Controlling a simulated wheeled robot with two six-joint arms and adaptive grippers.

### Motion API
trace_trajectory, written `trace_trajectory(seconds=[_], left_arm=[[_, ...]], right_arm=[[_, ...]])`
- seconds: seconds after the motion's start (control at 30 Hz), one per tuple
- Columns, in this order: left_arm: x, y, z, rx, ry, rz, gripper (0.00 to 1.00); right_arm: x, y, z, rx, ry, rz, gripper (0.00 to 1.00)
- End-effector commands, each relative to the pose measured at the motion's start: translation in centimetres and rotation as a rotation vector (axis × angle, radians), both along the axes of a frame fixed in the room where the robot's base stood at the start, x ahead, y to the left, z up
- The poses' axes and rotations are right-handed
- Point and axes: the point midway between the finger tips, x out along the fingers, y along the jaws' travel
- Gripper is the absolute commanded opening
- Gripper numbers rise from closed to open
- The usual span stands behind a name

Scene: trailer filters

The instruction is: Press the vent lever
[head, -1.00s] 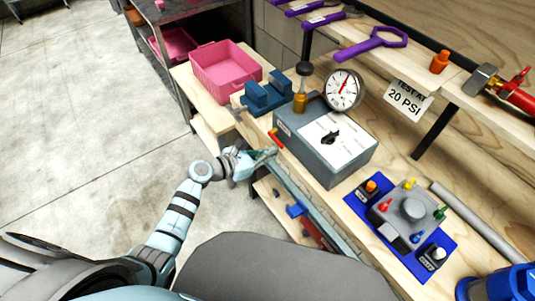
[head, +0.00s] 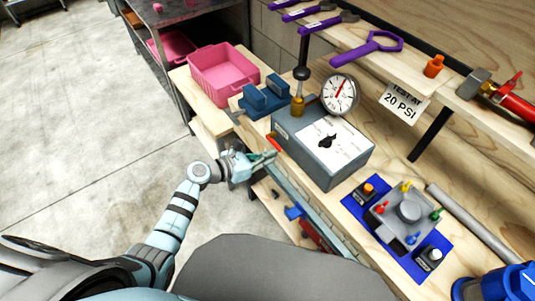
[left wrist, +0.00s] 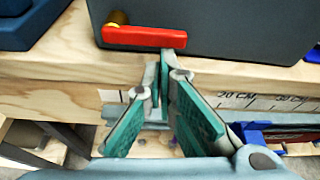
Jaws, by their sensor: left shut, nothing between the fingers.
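The vent lever is a red handle (left wrist: 145,37) on a brass stub at the front of the grey test box (head: 324,147). In the head view the red lever (head: 274,143) shows at the box's left front side. It lies roughly level in the left wrist view. My left gripper (left wrist: 162,62) is shut and empty, its tips just below the lever's free end, by the box's lower edge. I cannot tell whether they touch the lever. In the head view my left gripper (head: 268,155) is at the bench's front edge. My right gripper is not in view.
A round gauge (head: 339,94) stands at the box's back. A blue vise-like block (head: 265,96) and a pink bin (head: 224,73) are to the left. A blue mat (head: 441,243) with a grey fitting block lies to the right. The bench edge (left wrist: 60,95) runs below the box.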

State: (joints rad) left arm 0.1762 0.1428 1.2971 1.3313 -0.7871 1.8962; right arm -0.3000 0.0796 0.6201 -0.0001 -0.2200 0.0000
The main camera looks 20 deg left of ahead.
Motion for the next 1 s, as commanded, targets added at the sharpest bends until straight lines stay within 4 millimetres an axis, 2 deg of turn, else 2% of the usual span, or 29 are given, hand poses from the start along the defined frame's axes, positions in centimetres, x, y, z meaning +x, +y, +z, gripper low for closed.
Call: trace_trajectory(seconds=[0.47,0.7,1.0], left_arm=[[-0.1,-0.2,1.0,-0.117,0.097,0.000,0.00],[-0.2,-0.3,2.0,-0.275,0.227,0.001,0.00],[-0.2,-0.3,3.2,-0.495,0.409,0.001,0.00]], right_arm=[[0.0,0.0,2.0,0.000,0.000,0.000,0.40],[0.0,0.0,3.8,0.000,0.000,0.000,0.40],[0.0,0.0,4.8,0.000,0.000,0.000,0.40]])
